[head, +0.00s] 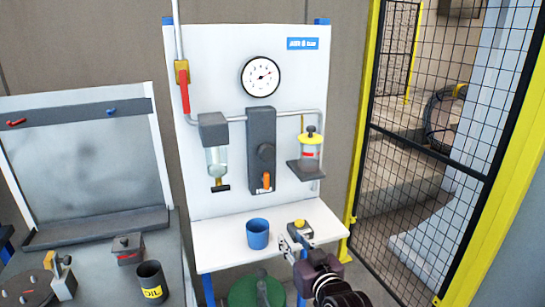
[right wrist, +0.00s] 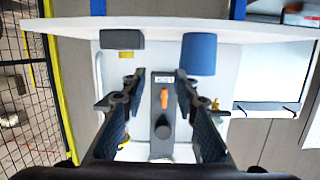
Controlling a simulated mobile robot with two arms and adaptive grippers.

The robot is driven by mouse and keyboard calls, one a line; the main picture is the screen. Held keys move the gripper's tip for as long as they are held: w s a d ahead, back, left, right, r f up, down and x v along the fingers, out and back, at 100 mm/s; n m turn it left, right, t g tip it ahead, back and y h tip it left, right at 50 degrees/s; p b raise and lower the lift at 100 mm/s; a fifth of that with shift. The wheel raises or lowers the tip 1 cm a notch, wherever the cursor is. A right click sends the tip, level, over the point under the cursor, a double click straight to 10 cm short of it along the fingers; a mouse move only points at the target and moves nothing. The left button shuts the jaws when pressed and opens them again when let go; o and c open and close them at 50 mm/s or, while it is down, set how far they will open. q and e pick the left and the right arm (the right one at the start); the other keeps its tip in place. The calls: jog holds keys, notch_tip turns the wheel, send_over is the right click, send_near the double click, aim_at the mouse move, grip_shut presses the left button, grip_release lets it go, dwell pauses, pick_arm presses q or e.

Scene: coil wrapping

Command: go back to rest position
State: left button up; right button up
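My right gripper (head: 290,243) shows in the head view at the front edge of the white shelf (head: 223,256), just in front of a grey block with a yellow top (head: 301,226). In the right wrist view, which looks upside down, its two fingers (right wrist: 158,84) are spread apart with nothing between them. The panel's dark regulator with an orange lever (right wrist: 164,98) shows beyond the gap. A blue cup (head: 258,234) stands upright on the shelf, left of the gripper; it also shows in the right wrist view (right wrist: 199,54). My left gripper is not in view.
The white panel carries a gauge (head: 261,77), a red-handled valve (head: 183,85), a filter bowl (head: 216,160) and a yellow-topped lubricator (head: 311,150). A black mesh fence with yellow posts (head: 360,130) stands right. A bench with an oil can (head: 151,283) is left; a green round object (head: 256,291) is below.

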jog(key=s+d+f+g+h, duration=0.1)
jog(key=s+d+f+g, duration=0.25)
jog(key=s+f, duration=0.55)
jog(key=s+d+f+g+h, duration=0.1)
jog(key=s+d+f+g, duration=0.2)
jog(key=s+d+f, duration=0.5)
jog(key=s+d+f+m+g+h, duration=0.1)
jog(key=s+f+g, duration=0.1)
jog(key=s, duration=0.9)
jog(key=s+d+f+g+h, duration=0.1)
jog(key=s+d+f+g, duration=0.15)
jog(key=s, duration=0.85)
notch_tip(320, 180, down, 26)
jog(key=s+g, duration=0.1)
jog(key=g, duration=0.1)
jog(key=s+d+f+g+b, duration=0.1)
jog(key=s+d+f, duration=0.1)
jog(key=s+f, duration=1.5)
jog(key=shift+s+d+f+h, duration=0.15)
jog(key=shift+s+f+h, duration=0.05)
jog(key=shift+s+h, duration=0.1)
